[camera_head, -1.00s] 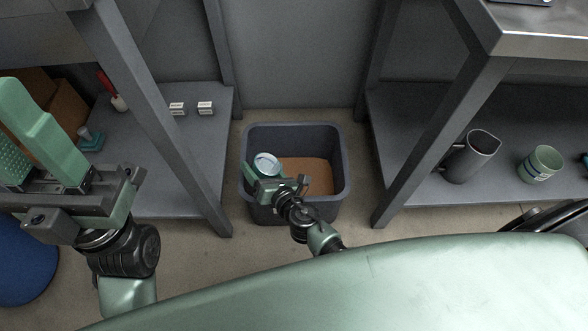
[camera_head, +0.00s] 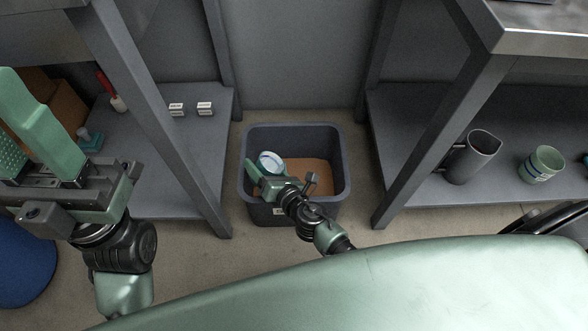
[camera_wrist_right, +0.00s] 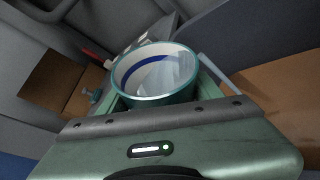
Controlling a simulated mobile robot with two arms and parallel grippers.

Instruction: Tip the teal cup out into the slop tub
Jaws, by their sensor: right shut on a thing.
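The teal cup (camera_head: 270,161) is in my right gripper (camera_head: 268,174), over the left part of the slop tub (camera_head: 346,165). The right wrist view shows the teal cup (camera_wrist_right: 155,76) between the jaws, with a teal rim, pale inside and blue band. Its mouth looks tilted in the head view; I cannot tell what it holds. The tub is dark grey, on the floor, with a brown surface inside. No stream from the cup shows. My left gripper (camera_head: 22,130) is at the left edge, its fingers apart, with nothing visible between them.
A shelf (camera_head: 170,150) at the left holds small white boxes (camera_head: 190,108) and a red-handled tool (camera_head: 110,92). A shelf (camera_head: 420,190) at the right holds a dark jug (camera_head: 472,158) and a green cup (camera_head: 541,165). Table legs (camera_head: 436,135) flank the tub.

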